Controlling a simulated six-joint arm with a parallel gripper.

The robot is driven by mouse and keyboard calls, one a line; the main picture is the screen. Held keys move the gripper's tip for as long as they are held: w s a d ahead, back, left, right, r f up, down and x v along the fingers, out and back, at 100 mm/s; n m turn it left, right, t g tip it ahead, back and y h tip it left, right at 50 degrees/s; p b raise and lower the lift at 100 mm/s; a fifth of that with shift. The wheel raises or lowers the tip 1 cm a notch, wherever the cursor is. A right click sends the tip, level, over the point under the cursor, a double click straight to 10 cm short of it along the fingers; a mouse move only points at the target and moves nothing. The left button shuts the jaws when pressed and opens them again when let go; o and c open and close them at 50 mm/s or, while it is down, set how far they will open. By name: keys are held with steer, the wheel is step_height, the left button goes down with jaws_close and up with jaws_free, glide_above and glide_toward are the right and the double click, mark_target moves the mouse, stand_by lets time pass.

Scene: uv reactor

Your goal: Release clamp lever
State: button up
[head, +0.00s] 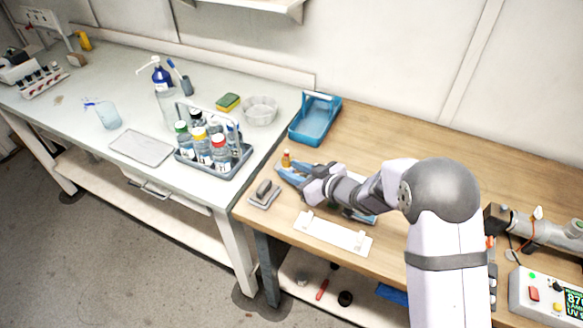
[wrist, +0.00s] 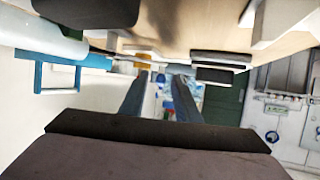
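My gripper (head: 284,172) is low over the left part of the wooden bench, with its blue fingers pointing left. In the wrist view the two fingers (wrist: 161,80) stand apart with a gap between them, and nothing is clearly held. A steel tube assembly (head: 545,232) with a black end block (head: 496,220) lies at the right edge of the bench, far from my gripper. I cannot pick out the clamp lever with certainty. My arm hides part of the bench, where a blue and green item (head: 362,216) partly shows.
A small orange-capped vial (head: 286,158) stands just beyond my fingers. A grey block on a plate (head: 264,194), a white bracket plate (head: 333,233) and a blue tray (head: 316,120) surround my gripper. A bottle rack (head: 213,176) stands left. A control box (head: 545,297) sits right.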

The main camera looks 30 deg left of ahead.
steer(key=shift+w+a+f, duration=0.1)
steer(key=shift+a+f, duration=0.05)
steer(key=shift+a, duration=0.2)
steer(key=shift+c, duration=0.2)
jaws_close()
steer(key=shift+d, duration=0.15)
steer(key=n+g+p, duration=0.1)
steer(key=d+n+g+p, duration=0.1)
steer(key=shift+s+g+y+p, duration=0.3)
steer(key=shift+s, duration=0.05)
steer(key=shift+s+d+n+g, duration=0.25)
steer(key=shift+d+n+g, duration=0.25)
steer(key=shift+n+g, duration=0.5)
steer(key=shift+s+d+n+g, duration=0.25)
steer(key=shift+d+n+g, duration=0.25)
steer(key=shift+n+g, duration=0.5)
steer(key=shift+g, duration=0.3)
